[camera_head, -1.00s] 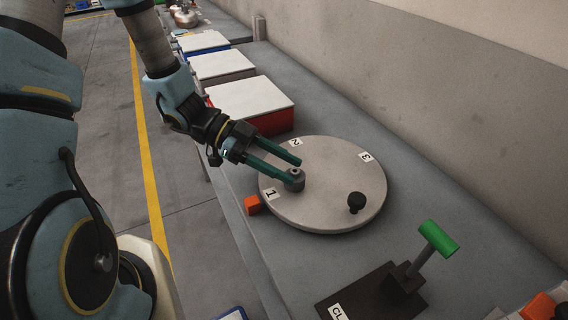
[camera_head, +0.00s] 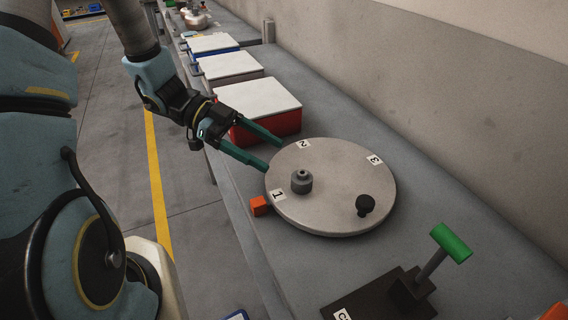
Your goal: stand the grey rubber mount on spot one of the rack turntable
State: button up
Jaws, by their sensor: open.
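The grey rubber mount (camera_head: 302,182) stands upright on the round turntable (camera_head: 335,205), beside the label 1 (camera_head: 277,195). Labels 2 (camera_head: 303,144) and 3 (camera_head: 375,160) lie farther round the disc. A black knob (camera_head: 365,204) stands near the disc's front right. My gripper (camera_head: 273,156) is open and empty. Its two green fingers are spread, with the tips near the disc's far left edge, apart from the mount.
An orange block (camera_head: 259,206) sits at the turntable's left edge. A red box with a white lid (camera_head: 259,98) stands behind my gripper, with more lidded boxes beyond. A lever with a green handle (camera_head: 451,243) stands at the front right. A wall runs along the right.

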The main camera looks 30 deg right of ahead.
jog(key=shift+b+v, duration=0.35)
jog(key=shift+v, duration=2.45)
